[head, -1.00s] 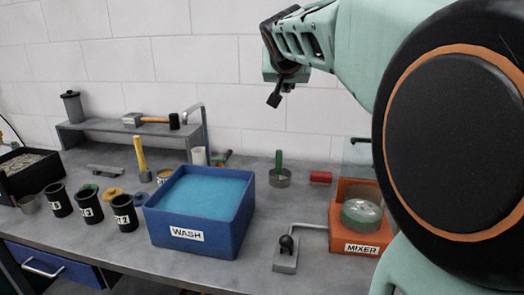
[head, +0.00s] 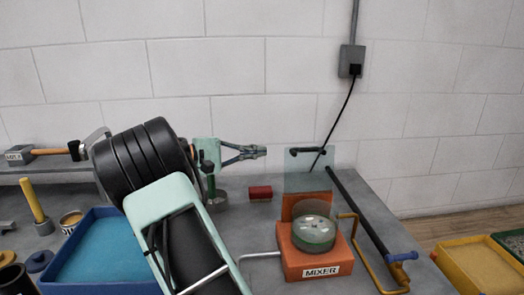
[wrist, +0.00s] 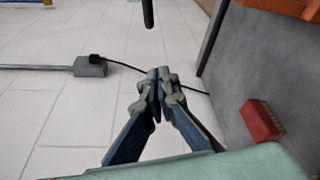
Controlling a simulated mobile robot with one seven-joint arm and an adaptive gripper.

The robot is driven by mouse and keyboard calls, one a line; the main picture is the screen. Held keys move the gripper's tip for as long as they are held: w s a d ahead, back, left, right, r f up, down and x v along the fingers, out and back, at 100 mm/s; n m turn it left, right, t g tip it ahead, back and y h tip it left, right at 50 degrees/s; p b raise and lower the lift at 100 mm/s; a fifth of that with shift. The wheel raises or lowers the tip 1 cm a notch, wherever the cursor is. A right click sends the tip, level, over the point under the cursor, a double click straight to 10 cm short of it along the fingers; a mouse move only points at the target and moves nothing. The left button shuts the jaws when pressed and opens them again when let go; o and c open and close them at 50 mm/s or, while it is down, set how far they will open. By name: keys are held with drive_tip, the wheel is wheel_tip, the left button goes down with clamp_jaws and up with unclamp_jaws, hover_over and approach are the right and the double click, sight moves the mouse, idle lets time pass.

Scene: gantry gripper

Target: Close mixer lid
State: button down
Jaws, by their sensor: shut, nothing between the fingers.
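The mixer (head: 302,262) is an orange box with a round clear bowl (head: 314,234) in its top, at the lower middle of the head view. Its clear lid (head: 308,178) stands upright behind the bowl, open, with a black handle (head: 308,150) along its top edge. My gripper (head: 262,151) is shut and empty, left of the handle at about its height in the picture, apart from it. In the wrist view my gripper (wrist: 158,76) has its fingertips together. A dark bar (wrist: 148,12) hangs ahead of them; the orange mixer (wrist: 282,6) shows at the top right corner.
A red block (head: 260,192) lies on the bench left of the lid. A black bar with a blue end (head: 370,215) and a yellow bent frame (head: 358,252) lie right of the mixer. The blue wash tub (head: 105,262) is at left. A cable runs from a wall box (head: 351,61).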

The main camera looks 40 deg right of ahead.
sight(286, 151)
drive_tip(key=shift+s+d+r, duration=0.15)
drive_tip(key=shift+s+d, duration=1.15)
drive_tip(key=shift+d, duration=0.3)
drive_tip(key=shift+s+d+r, duration=0.15)
drive_tip(key=shift+s+d, duration=1.1)
drive_tip(key=shift+d, duration=0.3)
